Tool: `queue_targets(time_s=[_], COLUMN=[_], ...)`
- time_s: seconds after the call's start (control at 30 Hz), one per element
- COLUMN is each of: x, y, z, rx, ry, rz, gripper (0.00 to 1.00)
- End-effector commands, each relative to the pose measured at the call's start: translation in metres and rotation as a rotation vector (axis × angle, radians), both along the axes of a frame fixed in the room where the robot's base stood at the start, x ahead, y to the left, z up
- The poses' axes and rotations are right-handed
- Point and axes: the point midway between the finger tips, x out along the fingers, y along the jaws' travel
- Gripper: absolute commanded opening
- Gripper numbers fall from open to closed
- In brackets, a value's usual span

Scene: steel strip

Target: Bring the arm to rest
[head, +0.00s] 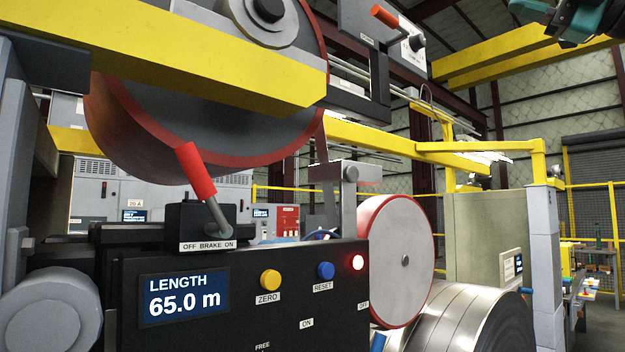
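Part of my arm (588,18), teal and dark grey, shows at the top right corner, high above the floor and apart from the machine. The picture edge cuts it off. I see no gripper fingers, so whether my gripper is open or shut and whether it holds anything is hidden.
A black control panel (240,315) reads LENGTH 65.0 m, with a red lamp (357,262) lit. A red-handled brake lever (197,172) stands above it. A yellow beam (200,62) crosses close in front. Steel coils (465,320) lie right; open floor (604,318) shows far right.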

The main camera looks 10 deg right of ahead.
Motion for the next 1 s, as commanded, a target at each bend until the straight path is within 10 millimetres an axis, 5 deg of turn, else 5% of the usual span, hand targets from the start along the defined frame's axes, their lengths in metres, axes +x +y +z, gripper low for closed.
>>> queue_targets(time_s=[0.37,0.67,0.87,1.0], x=[0.029,0.085,0.145,0.186], y=[-0.012,-0.006,0.021,0.068], z=[0.002,-0.013,-0.060,-0.139], rx=[0.121,0.312,0.501,0.642], ry=[0.099,0.308,0.608,0.966], rz=[-0.010,0.008,0.028,0.028], gripper=[0.49,0.49,0.49,0.49])
